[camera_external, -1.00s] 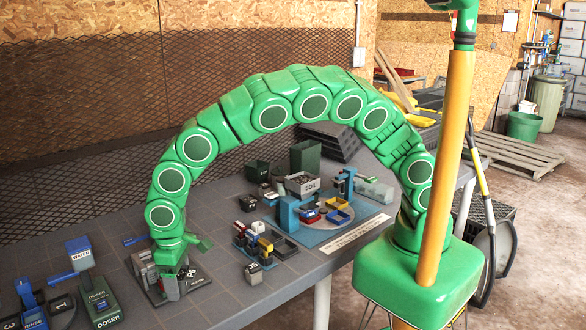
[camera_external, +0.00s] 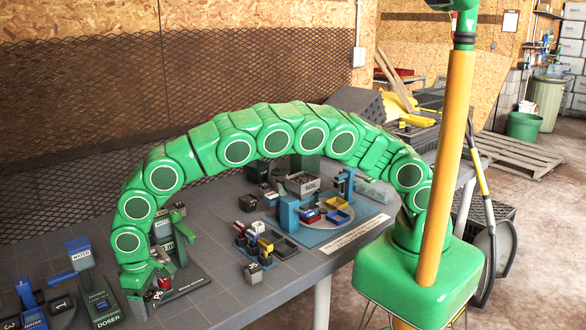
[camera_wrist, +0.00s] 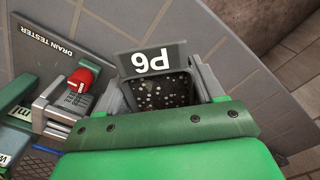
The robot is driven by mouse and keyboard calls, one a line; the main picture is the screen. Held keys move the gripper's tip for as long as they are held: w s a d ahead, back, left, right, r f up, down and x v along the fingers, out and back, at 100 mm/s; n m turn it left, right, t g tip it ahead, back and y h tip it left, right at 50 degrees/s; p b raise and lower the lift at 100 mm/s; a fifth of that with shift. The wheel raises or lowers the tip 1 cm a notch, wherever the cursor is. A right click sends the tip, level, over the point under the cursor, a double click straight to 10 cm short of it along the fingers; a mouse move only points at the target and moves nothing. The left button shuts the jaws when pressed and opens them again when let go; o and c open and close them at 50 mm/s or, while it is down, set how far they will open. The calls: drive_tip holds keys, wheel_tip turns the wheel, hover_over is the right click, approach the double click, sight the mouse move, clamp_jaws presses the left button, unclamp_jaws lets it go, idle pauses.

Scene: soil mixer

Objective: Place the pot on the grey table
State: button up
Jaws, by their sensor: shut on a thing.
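The pot is a small dark square pot of speckled soil (camera_wrist: 160,92) with a grey "P6" tag. In the external view its tag end (camera_external: 157,296) shows low beside my gripper. My gripper (camera_external: 150,291) is shut on the pot, with fingers on both sides of it in the wrist view (camera_wrist: 160,98). The grey table (camera_external: 225,290) has a tiled top; I cannot tell whether the pot touches it. The gripper's green body hides the pot's near side.
The drain tester (camera_external: 163,240) stands just behind and right of my gripper; its labelled base (camera_wrist: 45,45) is left in the wrist view. A green doser (camera_external: 101,302) is to the left. A small grey block (camera_external: 253,273) is to the right, with bare table between.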

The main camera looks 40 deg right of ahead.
drive_tip(key=shift+w+a+f, duration=0.3)
drive_tip(key=shift+a+f, duration=0.25)
drive_tip(key=shift+f, duration=0.2)
drive_tip(key=shift+w+a+f, duration=0.25)
drive_tip(key=shift+a+f, duration=0.3)
drive_tip(key=shift+f, duration=0.15)
drive_tip(key=shift+f, duration=0.1)
drive_tip(key=shift+w+a+f, duration=0.1)
drive_tip(key=shift+a+f, duration=0.1)
drive_tip(key=shift+f, duration=1.6)
drive_tip(key=shift+f, duration=0.15)
drive_tip(key=o, duration=1)
wheel_tip(320, 180, up, 12)
drive_tip(key=shift+r, duration=0.15)
